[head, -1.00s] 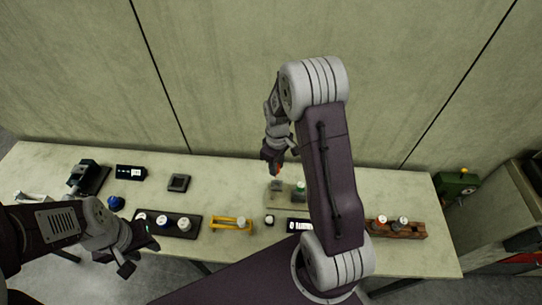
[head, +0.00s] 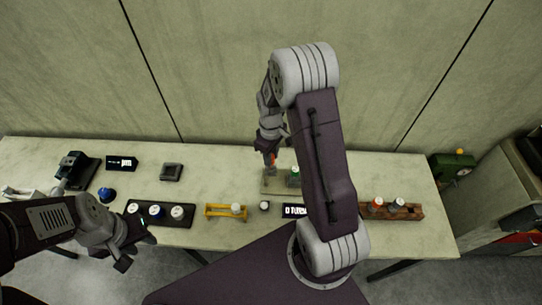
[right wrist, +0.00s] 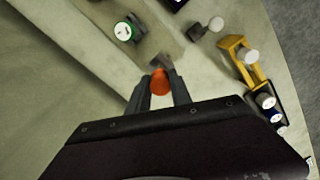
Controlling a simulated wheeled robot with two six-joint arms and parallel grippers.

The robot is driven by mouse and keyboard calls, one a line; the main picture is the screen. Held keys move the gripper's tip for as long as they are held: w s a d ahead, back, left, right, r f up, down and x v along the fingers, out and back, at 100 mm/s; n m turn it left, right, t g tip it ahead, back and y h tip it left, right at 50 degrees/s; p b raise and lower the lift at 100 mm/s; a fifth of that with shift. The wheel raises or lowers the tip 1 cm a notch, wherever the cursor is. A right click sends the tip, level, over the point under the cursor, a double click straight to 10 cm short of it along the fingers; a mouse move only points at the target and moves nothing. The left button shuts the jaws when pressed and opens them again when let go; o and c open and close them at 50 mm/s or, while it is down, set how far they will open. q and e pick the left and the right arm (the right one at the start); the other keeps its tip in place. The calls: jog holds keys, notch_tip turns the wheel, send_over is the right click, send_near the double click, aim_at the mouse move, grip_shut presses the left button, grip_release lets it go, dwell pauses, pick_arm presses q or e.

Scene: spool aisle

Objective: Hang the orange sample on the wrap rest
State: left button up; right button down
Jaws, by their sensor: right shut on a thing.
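The orange sample (right wrist: 160,82) is held between the fingertips of my right gripper (right wrist: 160,92) in the right wrist view. In the head view only a small orange bit shows at my right gripper (head: 270,161), over a pale beige stand (head: 268,188). A green-and-white sample (head: 294,176) stands on that stand's right part and also shows in the right wrist view (right wrist: 124,32). A grey piece lies just beyond the orange sample; contact cannot be told. I cannot tell for sure which stand is the wrap rest. My left gripper (head: 134,250) is open and empty, near the table's front edge.
A black rack (head: 188,222) with several white-topped spools, a yellow stand (head: 214,210) and a small dark-sided spool (head: 264,205) stand left of a black display (head: 294,211). A wooden rack (head: 415,213) is at the right. The back wall is close behind the table.

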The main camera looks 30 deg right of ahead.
jog(key=shift+f, duration=0.15)
jog(key=shift+f+b, duration=1.85)
jog(key=shift+f, duration=0.65)
jog(key=c, duration=1.1)
grip_release()
jog(key=shift+r, duration=0.1)
jog(key=shift+r, duration=0.1)
notch_tip(320, 180, up, 9)
jog(key=shift+f, duration=0.1)
